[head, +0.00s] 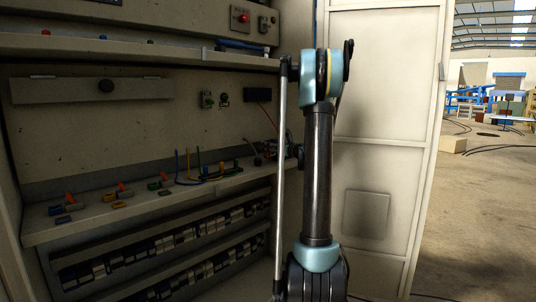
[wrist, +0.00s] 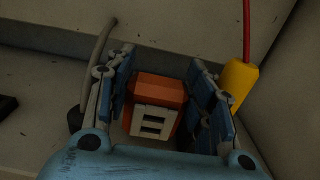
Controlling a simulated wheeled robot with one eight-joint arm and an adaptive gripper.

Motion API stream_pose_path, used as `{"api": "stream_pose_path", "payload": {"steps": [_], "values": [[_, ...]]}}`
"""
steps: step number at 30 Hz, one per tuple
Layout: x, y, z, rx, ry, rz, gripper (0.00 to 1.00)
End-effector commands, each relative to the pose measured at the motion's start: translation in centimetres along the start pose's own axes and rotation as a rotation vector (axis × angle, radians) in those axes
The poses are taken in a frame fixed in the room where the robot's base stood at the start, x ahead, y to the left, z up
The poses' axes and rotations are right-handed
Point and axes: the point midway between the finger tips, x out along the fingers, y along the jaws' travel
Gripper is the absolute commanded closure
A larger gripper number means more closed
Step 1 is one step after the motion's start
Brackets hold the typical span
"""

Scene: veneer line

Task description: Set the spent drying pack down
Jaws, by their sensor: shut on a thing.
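The drying pack (wrist: 156,103) appears in the wrist view as an orange block with a pale, two-slotted face; I cannot read any mark that shows it is spent. My gripper (wrist: 158,92) has one blue-padded finger on each side of the pack and is shut on it. The fingers partly cover the pack's sides. In the head view, the end of my arm is around the right end of the cabinet shelf (head: 150,196), where small parts make the grip hard to see. I cannot tell whether the pack touches a surface.
A yellow cylinder with a red cable (wrist: 238,82) stands close beside the right finger. A grey cable (wrist: 98,50) runs by the left finger. Several small orange, blue and green parts (head: 110,190) lie on the shelf. Terminal rows (head: 160,245) sit below; a cabinet door (head: 385,110) stands right.

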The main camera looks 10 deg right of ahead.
Motion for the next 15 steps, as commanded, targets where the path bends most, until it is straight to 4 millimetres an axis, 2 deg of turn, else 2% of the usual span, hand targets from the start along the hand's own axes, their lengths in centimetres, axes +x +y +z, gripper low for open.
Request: {"api": "stream_pose_path", "payload": {"steps": [3, 6, 15], "values": [[0.1, 0.0, -1.8, 0.000, 0.000, 0.001, 0.76], [0.1, 0.1, -2.6, 0.000, 0.000, 0.002, 0.76], [0.1, 0.2, -2.7, 0.000, 0.000, 0.003, 0.76]]}}
